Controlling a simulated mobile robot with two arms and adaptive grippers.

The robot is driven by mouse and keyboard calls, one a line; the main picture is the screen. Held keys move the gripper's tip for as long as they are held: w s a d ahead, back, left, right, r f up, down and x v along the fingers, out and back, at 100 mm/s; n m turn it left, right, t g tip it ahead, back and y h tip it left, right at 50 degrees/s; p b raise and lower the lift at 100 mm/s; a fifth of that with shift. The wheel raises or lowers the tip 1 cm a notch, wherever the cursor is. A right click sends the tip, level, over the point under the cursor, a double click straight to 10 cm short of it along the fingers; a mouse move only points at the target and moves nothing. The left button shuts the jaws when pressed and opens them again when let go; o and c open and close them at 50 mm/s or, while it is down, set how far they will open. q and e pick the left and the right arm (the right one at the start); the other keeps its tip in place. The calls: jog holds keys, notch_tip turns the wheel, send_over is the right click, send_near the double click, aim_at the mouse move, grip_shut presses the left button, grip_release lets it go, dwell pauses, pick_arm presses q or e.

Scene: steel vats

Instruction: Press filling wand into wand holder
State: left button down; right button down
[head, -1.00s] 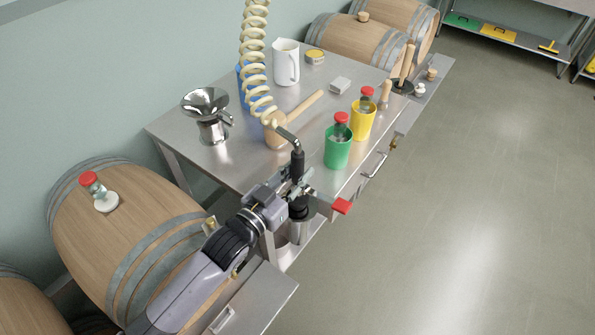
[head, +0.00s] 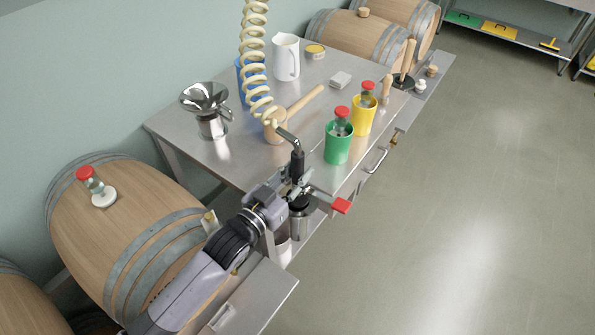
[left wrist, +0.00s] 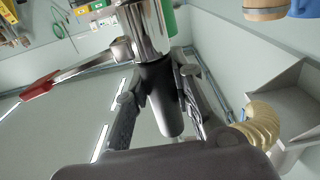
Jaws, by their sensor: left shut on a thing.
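The filling wand has a black grip (head: 297,163), a steel elbow (head: 288,138) on top and a red-tipped lever (head: 342,206) at its side. My left gripper (head: 293,188) is shut on the wand, which stands about upright at the table's near corner. A steel cylinder with a black collar, likely the wand holder (head: 301,222), is below it. The gripper hides where they meet, so I cannot tell how deep the wand sits. In the left wrist view, my left gripper's fingers (left wrist: 160,100) flank a black tapered part near the steel body (left wrist: 145,28). My right gripper is not in view.
A cream coiled hose (head: 257,60) runs up from the wand. The steel table (head: 215,160) holds a green cup (head: 338,150), a yellow cup (head: 362,118), a mallet (head: 303,102) and a funnel (head: 204,97). The floor at right is clear.

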pick_arm(q)
jog(key=shift+f, duration=0.1)
jog(key=c, duration=1.3)
grip_release()
jog(key=shift+c, duration=0.2)
jog(key=shift+o, duration=0.2)
jog(key=shift+f, duration=0.1)
jog(key=v, duration=1.2)
